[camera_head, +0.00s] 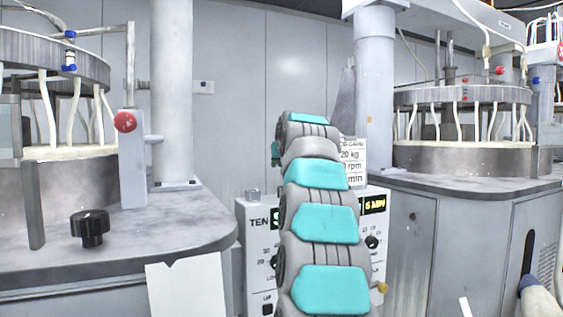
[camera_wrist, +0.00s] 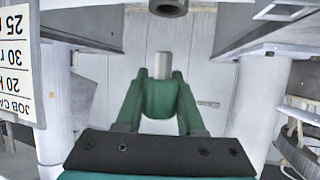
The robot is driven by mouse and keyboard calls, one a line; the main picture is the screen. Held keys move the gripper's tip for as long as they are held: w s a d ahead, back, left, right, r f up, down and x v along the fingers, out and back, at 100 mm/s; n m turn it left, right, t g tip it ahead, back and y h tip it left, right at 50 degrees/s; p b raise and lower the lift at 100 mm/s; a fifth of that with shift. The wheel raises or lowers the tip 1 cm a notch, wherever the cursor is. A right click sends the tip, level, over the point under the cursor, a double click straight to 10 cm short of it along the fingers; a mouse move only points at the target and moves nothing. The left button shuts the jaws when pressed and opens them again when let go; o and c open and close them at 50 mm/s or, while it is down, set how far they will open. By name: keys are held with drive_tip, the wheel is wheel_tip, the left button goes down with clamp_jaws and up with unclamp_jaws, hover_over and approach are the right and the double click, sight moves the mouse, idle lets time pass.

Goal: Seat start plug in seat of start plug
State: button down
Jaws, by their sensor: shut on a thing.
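In the wrist view my gripper (camera_wrist: 161,105) has two green fingers, shut on the start plug (camera_wrist: 163,66). A grey, blunt, pin-like end of the plug shows beyond the fingertips. The rest of it is hard to tell from the green parts between the fingers. A dark round piece with a hollow end (camera_wrist: 168,7) is at the top edge of the wrist view, apart from the plug. I cannot tell whether it is the seat. In the head view my arm hides the gripper and plug, and no seat can be made out.
A control box (camera_head: 256,206) with dials and lit displays stands behind my arm. A job card (camera_head: 352,160) is above it. A black knob (camera_head: 90,228) is on the left bench (camera_head: 165,218). Polishing machines stand on both sides, with a grey column (camera_head: 375,85) at right.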

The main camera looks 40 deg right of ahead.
drive_tip(key=shift+f+b, duration=0.65)
drive_tip(key=shift+f, duration=0.5)
drive_tip(key=shift+f+b, duration=1)
drive_tip(key=shift+f, duration=0.7)
idle(1.0)
drive_tip(key=shift+c, duration=2.2)
unclamp_jaws()
drive_tip(key=shift+s, duration=0.15)
drive_tip(key=v, duration=0.7)
drive_tip(key=shift+s+a+r+b, duration=0.1)
drive_tip(key=shift+s+a+b, duration=0.05)
drive_tip(key=shift+s+b, duration=0.15)
